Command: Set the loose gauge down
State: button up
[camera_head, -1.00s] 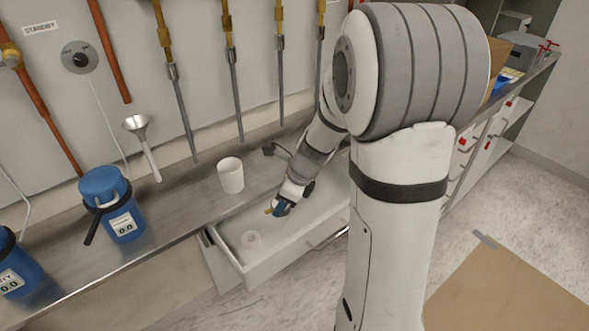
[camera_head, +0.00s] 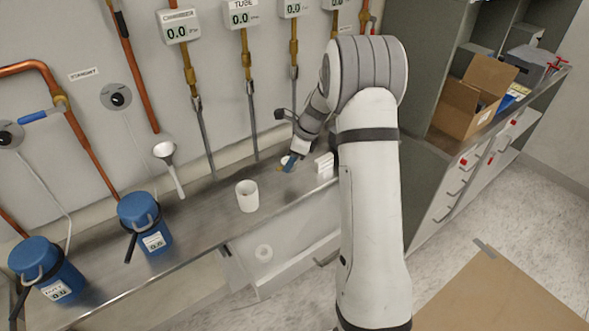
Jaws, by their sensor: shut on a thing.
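The thing held, taken to be the loose gauge (camera_head: 280,168), shows only as a small tan and pale part at the fingertips. Its face is too small to read. I cannot tell whether it touches the bench top. My arm comes in from the right.
A white cup (camera_head: 247,196) stands left of my gripper, and a white box (camera_head: 325,166) stands close on its right. Blue flasks (camera_head: 146,222) stand further left.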

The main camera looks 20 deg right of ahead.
aim_at(291, 182)
jog(key=shift+f, duration=3.25)
jog(key=o, duration=1)
jog(key=shift+r+p, duration=0.1)
jog(key=shift+p, duration=0.2)
jog(key=b+v, duration=0.2)
jog(key=v, duration=1)
jog(key=s+a+r+n+h, duration=0.1)
jog(key=s+a+r+n, duration=0.2)
jog(key=s+r+n, duration=0.3)
jog(key=s+a+r+n+h, duration=0.1)
jog(key=s+a+r+n, duration=0.25)
jog(key=s, duration=0.35)
jog(key=s+n, duration=0.4)
jog(key=s, duration=0.2)
jog(key=s+a+n+t+h, duration=0.1)
jog(key=s+n, duration=0.4)
jog(key=s, duration=0.1)
jog(key=s+a+r+n+h, duration=0.1)
jog(key=s+n, duration=0.3)
jog(key=s, duration=0.3)
jog(key=shift+s+r+n, duration=0.1)
jog(key=shift+n, duration=0.15)
